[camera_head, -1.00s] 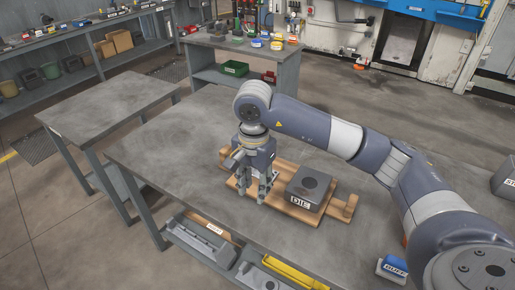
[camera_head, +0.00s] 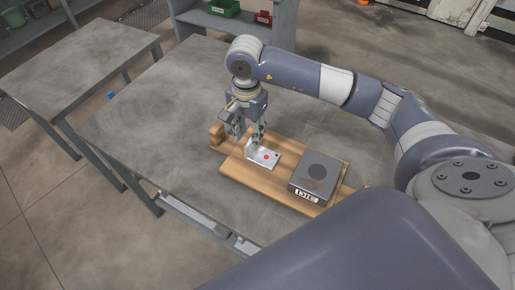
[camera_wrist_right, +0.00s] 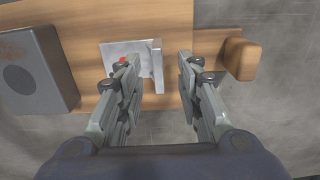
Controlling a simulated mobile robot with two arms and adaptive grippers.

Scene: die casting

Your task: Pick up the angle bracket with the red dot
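The angle bracket (camera_head: 263,160) is a silvery metal piece with a red dot on its flat plate. It lies on the wooden board (camera_head: 235,173), left of the DIE block. In the right wrist view, the bracket (camera_wrist_right: 116,50) shows its flat plate on the left and its upright flange on the right. My right gripper (camera_head: 248,136) points down over the bracket. In the right wrist view its fingers (camera_wrist_right: 158,62) are open, with the flange between them and gaps visible. The left finger partly covers the plate near the red dot. My left gripper is out of view.
A dark grey block (camera_head: 319,174) labelled DIE sits on the board right of the bracket. A wooden end piece (camera_head: 217,135) stands at the board's left end. The grey table (camera_head: 150,120) is mostly clear on the left, with a second table (camera_head: 75,75) beyond.

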